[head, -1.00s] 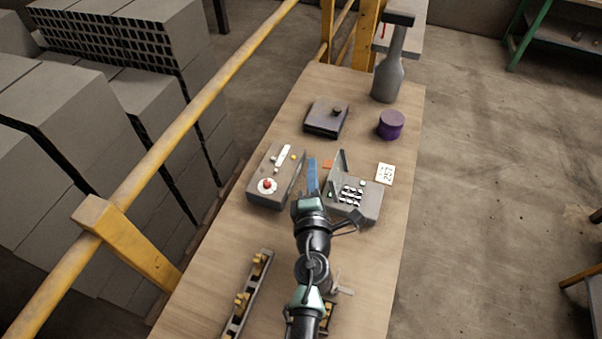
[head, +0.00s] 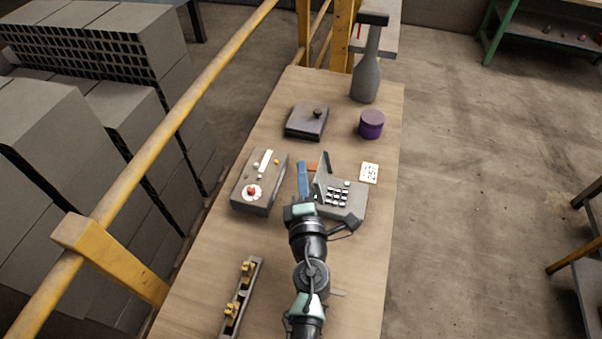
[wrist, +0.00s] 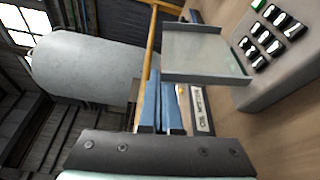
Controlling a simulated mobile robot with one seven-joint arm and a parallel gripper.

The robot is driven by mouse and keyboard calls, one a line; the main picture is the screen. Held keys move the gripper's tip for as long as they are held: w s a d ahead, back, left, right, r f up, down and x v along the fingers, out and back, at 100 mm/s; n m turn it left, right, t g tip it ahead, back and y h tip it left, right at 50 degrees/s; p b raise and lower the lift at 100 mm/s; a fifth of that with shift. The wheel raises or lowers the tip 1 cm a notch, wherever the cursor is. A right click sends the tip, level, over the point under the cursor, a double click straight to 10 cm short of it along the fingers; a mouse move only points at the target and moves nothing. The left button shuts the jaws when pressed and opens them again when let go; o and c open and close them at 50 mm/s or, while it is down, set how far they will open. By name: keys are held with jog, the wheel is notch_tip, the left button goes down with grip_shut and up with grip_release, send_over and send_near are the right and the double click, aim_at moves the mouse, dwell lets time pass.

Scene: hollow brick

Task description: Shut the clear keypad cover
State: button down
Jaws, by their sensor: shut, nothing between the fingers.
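The keypad box (head: 342,200) sits on the table with its dark keys facing up. Its clear cover (head: 322,172) stands raised along the box's left side, so the keys are uncovered. In the wrist view the cover (wrist: 205,52) is a greyish see-through tray beside the keypad (wrist: 270,50). My gripper (head: 303,178) has blue fingers, shut and empty, just left of the cover on the side away from the keys. In the wrist view the fingertips (wrist: 162,95) are close to the cover's lower edge; I cannot tell whether they touch it.
A grey box with a red button (head: 252,190) and a raised side panel stands close left of my gripper. A white card (head: 369,173) lies right of the keypad.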

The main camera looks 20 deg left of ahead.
aim_at(325, 175)
jog(key=d+m, duration=0.1)
jog(key=d+r+m+t+b, duration=0.1)
jog(key=m, duration=0.1)
jog(key=shift+d+m, duration=0.3)
jog(key=shift+d, duration=0.05)
jog(key=shift+d+r, duration=0.15)
jog(key=shift+d, duration=0.85)
jog(key=d+m, duration=0.1)
jog(key=m, duration=0.1)
jog(key=d+f+m+t+b, duration=0.1)
jog(key=d+m, duration=0.1)
jog(key=shift+t+b, duration=0.3)
jog(key=shift+d+f+m, duration=0.1)
jog(key=shift+d+m, duration=0.3)
jog(key=shift+d+f+b, duration=0.35)
jog(key=shift+d, duration=0.2)
jog(key=shift+d+f+b, duration=0.3)
jog(key=shift+d+f, duration=0.3)
jog(key=shift+d, duration=0.05)
jog(key=shift+d+f+b, duration=0.35)
jog(key=shift+d+f, duration=0.15)
jog(key=shift+f, duration=0.2)
